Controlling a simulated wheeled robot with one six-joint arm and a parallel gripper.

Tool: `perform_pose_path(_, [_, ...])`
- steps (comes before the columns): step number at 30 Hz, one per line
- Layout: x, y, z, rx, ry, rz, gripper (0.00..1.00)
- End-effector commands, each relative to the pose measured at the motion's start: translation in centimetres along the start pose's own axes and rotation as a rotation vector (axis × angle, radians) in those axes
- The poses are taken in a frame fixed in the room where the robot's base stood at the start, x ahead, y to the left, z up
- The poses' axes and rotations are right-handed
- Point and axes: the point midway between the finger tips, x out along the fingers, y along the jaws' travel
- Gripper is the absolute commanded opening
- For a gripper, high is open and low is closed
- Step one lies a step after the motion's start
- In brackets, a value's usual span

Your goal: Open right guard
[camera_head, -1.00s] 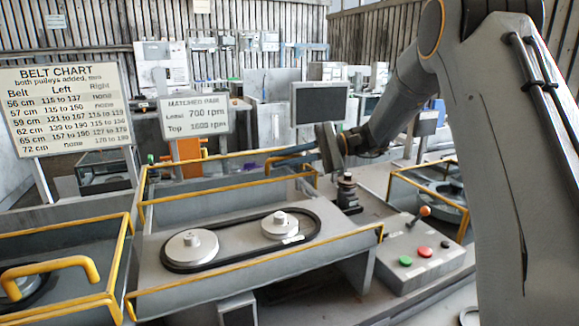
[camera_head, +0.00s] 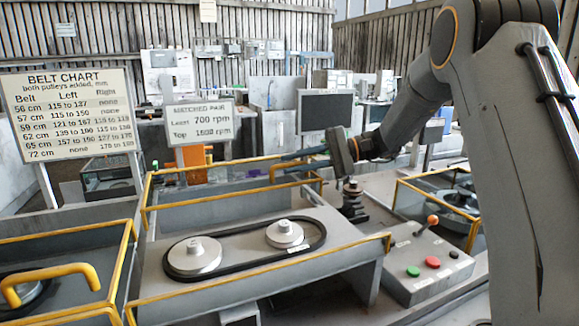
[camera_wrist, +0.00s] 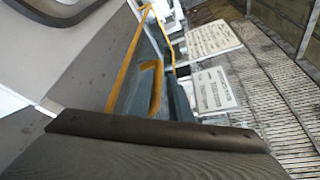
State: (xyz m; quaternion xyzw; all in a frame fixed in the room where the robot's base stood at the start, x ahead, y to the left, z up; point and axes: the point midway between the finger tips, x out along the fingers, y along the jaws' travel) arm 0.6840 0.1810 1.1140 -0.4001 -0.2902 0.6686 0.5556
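My gripper (camera_head: 305,155) is at the back right of the middle housing, by the yellow rail and handle (camera_head: 297,165) of a guard raised there. Its fingers are small and thin in the head view; whether they touch the handle or are parted I cannot tell. In the wrist view a yellow handle (camera_wrist: 156,88) stands ahead of a dark gripper part (camera_wrist: 150,135) that hides what lies below. The middle housing (camera_head: 240,285) is uncovered, with a black belt around two pulleys (camera_head: 193,255). A right unit with a yellow-edged guard (camera_head: 440,205) is partly hidden behind my arm.
A control box (camera_head: 430,265) with green and red buttons and an orange-knobbed lever stands right of the middle housing. A dark post (camera_head: 352,200) rises below my wrist. A left housing has a yellow handle (camera_head: 50,275). Belt chart (camera_head: 70,115) and speed sign (camera_head: 198,120) stand behind.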

Motion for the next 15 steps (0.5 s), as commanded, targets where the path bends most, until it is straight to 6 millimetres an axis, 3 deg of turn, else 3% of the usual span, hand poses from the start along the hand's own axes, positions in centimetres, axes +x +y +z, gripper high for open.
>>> perform_pose_path(9, [-5.2, 0.0, -0.2, -0.001, 0.006, -0.002, 0.18])
perform_pose_path(15, [-6.3, 0.0, -0.1, 0.0, 0.005, -0.002, 0.18])
